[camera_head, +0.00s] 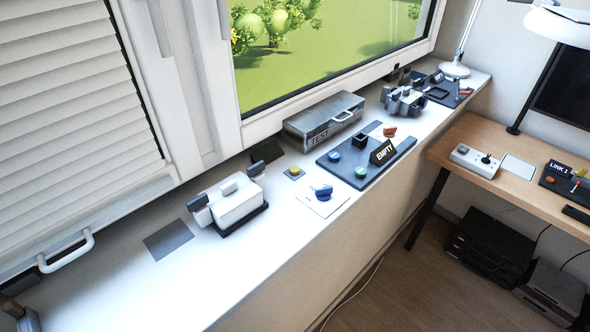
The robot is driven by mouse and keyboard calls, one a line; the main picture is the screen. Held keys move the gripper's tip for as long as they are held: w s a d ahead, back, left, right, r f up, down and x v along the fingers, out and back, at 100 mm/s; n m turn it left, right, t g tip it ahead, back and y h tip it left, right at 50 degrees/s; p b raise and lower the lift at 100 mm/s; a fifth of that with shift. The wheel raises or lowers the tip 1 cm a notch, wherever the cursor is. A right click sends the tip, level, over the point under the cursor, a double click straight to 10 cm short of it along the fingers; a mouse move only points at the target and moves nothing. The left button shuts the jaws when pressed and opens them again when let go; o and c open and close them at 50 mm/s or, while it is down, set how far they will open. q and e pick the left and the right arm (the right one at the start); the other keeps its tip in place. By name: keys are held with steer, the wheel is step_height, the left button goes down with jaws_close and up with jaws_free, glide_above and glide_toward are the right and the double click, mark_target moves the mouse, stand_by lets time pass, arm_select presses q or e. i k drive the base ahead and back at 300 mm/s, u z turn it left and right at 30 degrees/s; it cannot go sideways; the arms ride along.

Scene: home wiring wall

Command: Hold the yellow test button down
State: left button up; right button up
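A small yellow button (295,170) sits on a small grey square plate on the white window sill, left of the middle of the sill. It stands in front of a long grey box (325,118) marked "TEST" with a handle on top. Nothing is touching the button. Whether it is pressed is too small to tell. Neither of my grippers can be made out in the head view.
A white block with dark grey end pieces (232,204) stands left of the button. A blue knob on a white card (322,208) lies in front. A dark board (343,174) with buttons and an "EMPTY" sign is right. A wooden desk (452,135) stands further right.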

mark_target(294, 170)
steer(key=k, duration=0.5)
steer(key=z, duration=0.65)
steer(key=i, duration=0.8)
steer(key=u, duration=1.95)
